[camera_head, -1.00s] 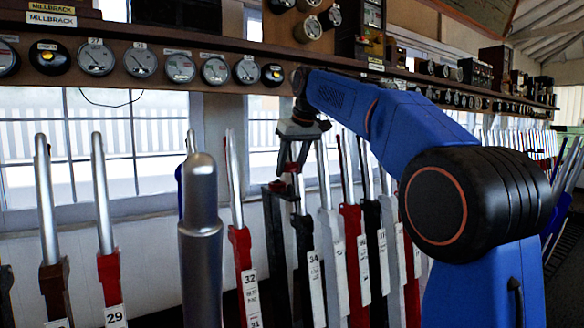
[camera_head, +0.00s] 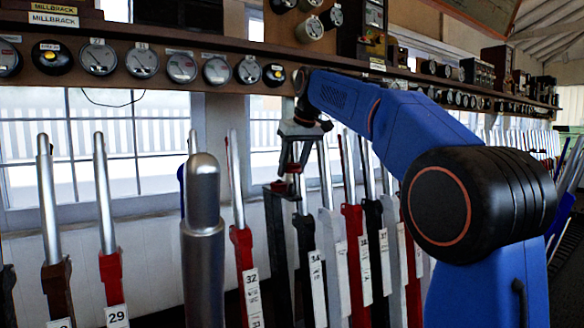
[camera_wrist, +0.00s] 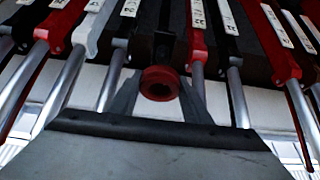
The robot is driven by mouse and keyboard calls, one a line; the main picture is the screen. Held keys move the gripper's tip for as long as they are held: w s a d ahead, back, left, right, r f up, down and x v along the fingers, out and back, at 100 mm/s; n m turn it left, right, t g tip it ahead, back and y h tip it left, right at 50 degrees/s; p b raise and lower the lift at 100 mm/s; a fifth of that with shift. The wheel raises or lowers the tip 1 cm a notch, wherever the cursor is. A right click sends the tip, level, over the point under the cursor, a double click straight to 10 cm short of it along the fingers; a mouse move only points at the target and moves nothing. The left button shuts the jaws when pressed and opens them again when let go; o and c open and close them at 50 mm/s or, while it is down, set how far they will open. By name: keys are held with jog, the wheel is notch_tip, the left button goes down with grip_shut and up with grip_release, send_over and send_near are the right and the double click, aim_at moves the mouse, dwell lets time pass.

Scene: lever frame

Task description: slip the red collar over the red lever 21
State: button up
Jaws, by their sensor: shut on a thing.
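My gripper (camera_head: 291,172) hangs among the levers right of centre in the head view. In the wrist view it is shut on the red collar (camera_wrist: 160,72), a short ring with a dark hole, held between the two grey fingertips. In the head view the collar is only a small red patch between the fingers. A red lever (camera_wrist: 196,36) with a bare steel rod stands just right of the collar in the wrist view. The collar looks apart from any rod. I cannot read the number 21 on any lever, so I cannot tell which red lever it is.
Close upright levers stand around my gripper, among them a red one marked 32 (camera_head: 243,260) and a red one marked 29 (camera_head: 111,275). A thick grey post (camera_head: 203,250) stands in the foreground. A shelf with dials (camera_head: 180,68) runs above.

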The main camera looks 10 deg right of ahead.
aim_at(292, 196)
jog(key=shift+f, duration=3.35)
jog(key=o, duration=1.2)
jog(key=shift+v, duration=4.55)
jog(key=shift+v, duration=8.65)
